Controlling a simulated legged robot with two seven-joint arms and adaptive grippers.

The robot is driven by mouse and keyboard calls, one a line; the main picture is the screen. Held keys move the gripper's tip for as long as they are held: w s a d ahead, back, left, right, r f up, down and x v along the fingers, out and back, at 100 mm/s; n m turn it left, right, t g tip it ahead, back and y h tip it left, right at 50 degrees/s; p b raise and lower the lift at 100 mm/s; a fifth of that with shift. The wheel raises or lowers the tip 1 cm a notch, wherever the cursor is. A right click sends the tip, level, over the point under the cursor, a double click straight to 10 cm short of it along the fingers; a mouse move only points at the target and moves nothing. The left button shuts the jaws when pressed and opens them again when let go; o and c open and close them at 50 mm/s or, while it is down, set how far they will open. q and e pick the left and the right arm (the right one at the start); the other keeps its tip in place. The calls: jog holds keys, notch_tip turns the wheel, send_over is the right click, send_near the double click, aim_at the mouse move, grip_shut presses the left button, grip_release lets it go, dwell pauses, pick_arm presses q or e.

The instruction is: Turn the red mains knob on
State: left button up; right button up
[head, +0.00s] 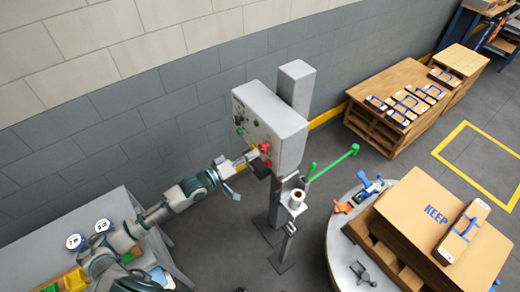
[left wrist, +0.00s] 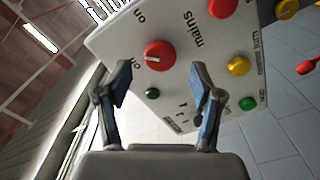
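A red knob (left wrist: 158,55) with a pale pointer mark sits on the grey control box, beside the word "mains" and labels that look like "on" and "off". The pointer faces roughly left in the left wrist view, toward the "off" side. A second red control (left wrist: 222,7) is partly cut off at the top edge. My left gripper (left wrist: 163,88) is open, its two blue-padded fingers spread on either side below the knob, with nothing between them. In the head view my left gripper (head: 249,158) is close to the box front, by red parts (head: 264,148). My right gripper is not in view.
The control box (head: 285,122) stands on a grey post before the wall. Yellow (left wrist: 238,66) and green (left wrist: 248,103) buttons are beside the knob. A stand with a white roll (head: 297,198) and a green lever (head: 335,162) are at right. A round table (head: 338,262) holds a cardboard box.

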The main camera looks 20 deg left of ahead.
pick_arm(q)
jog(key=p+v, duration=0.8)
jog(key=v, duration=0.8)
jog(key=shift+a+p, duration=0.2)
jog(key=shift+p, duration=0.1)
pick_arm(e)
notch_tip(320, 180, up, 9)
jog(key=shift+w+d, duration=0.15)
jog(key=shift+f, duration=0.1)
pick_arm(q)
notch_tip(320, 180, up, 10)
dwell(0.9)
